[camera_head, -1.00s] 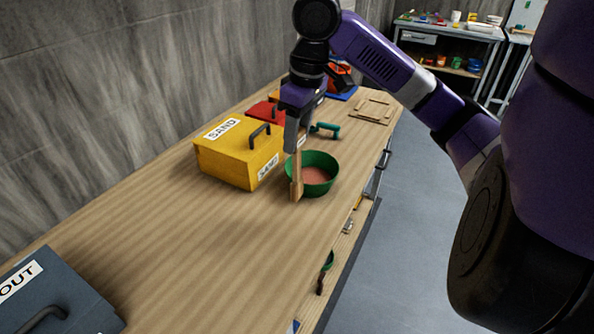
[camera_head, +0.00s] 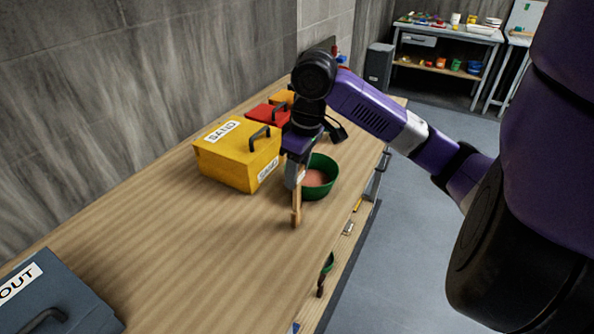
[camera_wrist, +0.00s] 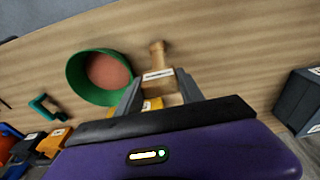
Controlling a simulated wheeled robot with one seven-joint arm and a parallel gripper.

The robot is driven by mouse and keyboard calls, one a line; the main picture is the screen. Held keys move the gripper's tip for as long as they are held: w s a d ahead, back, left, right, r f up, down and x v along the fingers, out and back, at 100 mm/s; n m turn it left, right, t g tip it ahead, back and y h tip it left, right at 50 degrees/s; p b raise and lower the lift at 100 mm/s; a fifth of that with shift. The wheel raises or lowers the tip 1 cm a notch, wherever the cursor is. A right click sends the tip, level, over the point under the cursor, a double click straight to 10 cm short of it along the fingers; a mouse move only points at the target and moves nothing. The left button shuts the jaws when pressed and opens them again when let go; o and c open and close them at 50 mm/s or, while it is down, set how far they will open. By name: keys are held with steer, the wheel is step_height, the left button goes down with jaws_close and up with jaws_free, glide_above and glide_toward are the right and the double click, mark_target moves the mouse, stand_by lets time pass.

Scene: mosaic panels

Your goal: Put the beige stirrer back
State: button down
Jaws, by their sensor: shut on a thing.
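The beige stirrer (camera_head: 297,203) is a wooden stick hanging down from my gripper (camera_head: 297,170). In the wrist view the stirrer (camera_wrist: 157,60) has a white label and sits between the two fingers of my gripper (camera_wrist: 157,88), which is shut on it. The stirrer is in front of the green bowl (camera_head: 327,188). The bowl holds reddish-brown material and also shows in the wrist view (camera_wrist: 77,85), left of the stirrer. I cannot tell whether the stirrer's lower end touches the bench.
A yellow SAND box (camera_head: 225,160) with a black handle stands left of the bowl, with a red box (camera_head: 262,115) behind it. A dark grey box (camera_head: 50,295) is at the front left. The wooden bench (camera_head: 190,235) is clear between them. Small items hang along its right edge.

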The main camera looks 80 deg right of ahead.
steer(key=shift+f, duration=0.15)
steer(key=c, duration=0.7)
jaws_free()
steer(key=r, duration=0.4)
steer(key=s+r, duration=0.1)
steer(key=r, duration=0.7)
steer(key=shift+s+a+r+b, duration=0.1)
steer(key=shift+s+a+b, duration=0.1)
steer(key=shift+s+b, duration=0.15)
